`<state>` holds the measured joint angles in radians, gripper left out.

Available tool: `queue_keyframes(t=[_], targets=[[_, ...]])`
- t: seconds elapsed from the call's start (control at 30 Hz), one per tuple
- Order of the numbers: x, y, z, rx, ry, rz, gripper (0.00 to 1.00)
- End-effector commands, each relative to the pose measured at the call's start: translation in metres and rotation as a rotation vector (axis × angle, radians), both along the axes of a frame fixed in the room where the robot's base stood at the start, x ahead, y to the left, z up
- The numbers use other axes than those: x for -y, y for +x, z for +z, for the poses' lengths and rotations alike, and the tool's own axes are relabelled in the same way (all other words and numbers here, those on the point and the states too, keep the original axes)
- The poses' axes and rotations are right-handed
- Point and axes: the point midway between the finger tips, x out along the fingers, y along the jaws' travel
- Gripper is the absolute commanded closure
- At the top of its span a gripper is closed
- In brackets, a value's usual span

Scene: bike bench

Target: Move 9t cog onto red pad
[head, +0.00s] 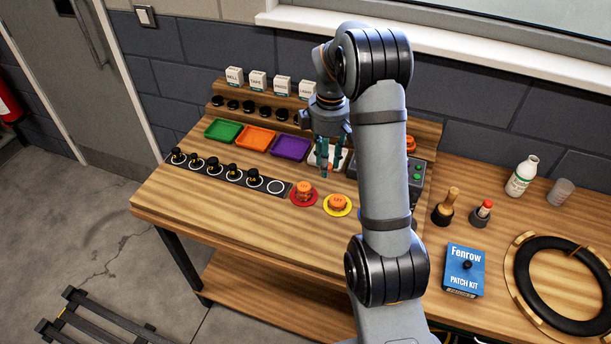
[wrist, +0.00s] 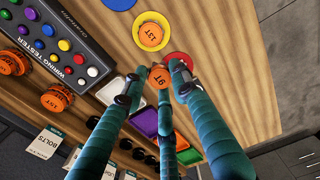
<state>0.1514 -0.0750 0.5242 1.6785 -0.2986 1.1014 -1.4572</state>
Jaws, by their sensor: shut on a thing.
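My gripper (head: 325,168) is shut on the orange 9T cog (wrist: 160,77), which sits between the teal fingertips in the wrist view. In the wrist view the red pad (wrist: 181,58) is partly covered by a finger.
The yellow pad (head: 328,211) holds an orange 13T cog (wrist: 151,35), close beside the red pad. A black rack (head: 213,173) with several knobs lies to the left. Green, orange and purple trays (head: 291,148) stand behind. The wiring tester (wrist: 60,48) is beside the pads.

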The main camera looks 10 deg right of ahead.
Motion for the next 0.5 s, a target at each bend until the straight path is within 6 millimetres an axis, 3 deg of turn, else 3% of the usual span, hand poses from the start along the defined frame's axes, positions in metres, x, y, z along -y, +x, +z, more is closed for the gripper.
queue_keyframes(t=[0.2,0.5], targets=[[-0.041,0.02,-0.024,-0.001,0.0,0.003,0.92],[-0.054,0.026,-0.046,-0.003,-0.002,0.001,0.92]])
